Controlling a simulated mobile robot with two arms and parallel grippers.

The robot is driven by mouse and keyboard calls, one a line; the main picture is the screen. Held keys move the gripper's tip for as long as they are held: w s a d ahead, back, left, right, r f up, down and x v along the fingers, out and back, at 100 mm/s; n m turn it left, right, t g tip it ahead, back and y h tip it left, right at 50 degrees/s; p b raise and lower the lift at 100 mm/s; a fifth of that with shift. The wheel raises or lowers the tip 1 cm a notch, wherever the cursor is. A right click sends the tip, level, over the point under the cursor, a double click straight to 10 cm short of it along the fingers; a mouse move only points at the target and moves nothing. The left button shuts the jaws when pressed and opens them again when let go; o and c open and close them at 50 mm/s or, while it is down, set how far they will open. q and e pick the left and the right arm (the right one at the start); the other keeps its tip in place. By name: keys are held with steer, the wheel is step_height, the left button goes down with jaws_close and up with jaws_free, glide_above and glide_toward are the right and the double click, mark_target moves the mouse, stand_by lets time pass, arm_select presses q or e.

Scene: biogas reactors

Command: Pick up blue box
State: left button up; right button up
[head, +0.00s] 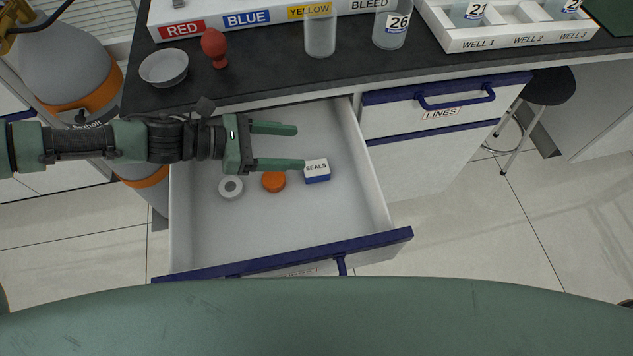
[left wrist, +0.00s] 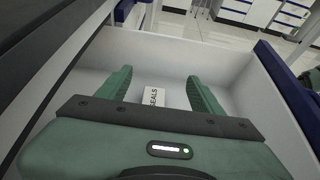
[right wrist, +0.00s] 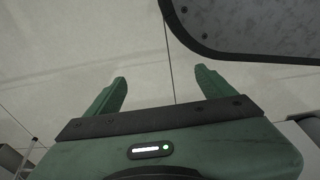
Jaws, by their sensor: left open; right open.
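The blue box (head: 317,177) has blue sides and a white top marked SEALS. It lies in the open drawer (head: 290,228), right of an orange round piece. In the left wrist view the box (left wrist: 153,97) shows between and beyond the fingers. My left gripper (head: 300,147) is open and empty over the drawer; in the head view its lower fingertip is just above and left of the box. Touching or apart is hard to tell, but it looks apart. My right gripper (right wrist: 160,85) is open and empty above the pale tiled floor.
An orange round piece (head: 273,181) and a white ring (head: 230,187) share the drawer. The worktop above holds a grey bowl (head: 164,68), a red item (head: 214,47), beakers and a white well rack (head: 462,42). The closed LINES drawer (head: 440,108) is at right.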

arm_select(q)
steer(key=b, duration=0.4)
glide_toward(322, 166)
steer(key=shift+w+d, duration=0.2)
steer(key=shift+d, duration=0.7)
steer(key=shift+f, duration=0.3)
steer(key=shift+d+f, duration=0.2)
steer(key=shift+d, duration=0.25)
steer(key=b+x, duration=0.1)
steer(key=x, duration=0.6)
steer(key=shift+a+f, duration=0.1)
jaws_close()
arm_select(e)
steer(key=w+r, duration=0.4)
steer(key=w, duration=0.2)
steer(key=shift+a+r+t, duration=0.15)
steer(key=shift+a+t, duration=0.15)
steer(key=shift+a, duration=0.1)
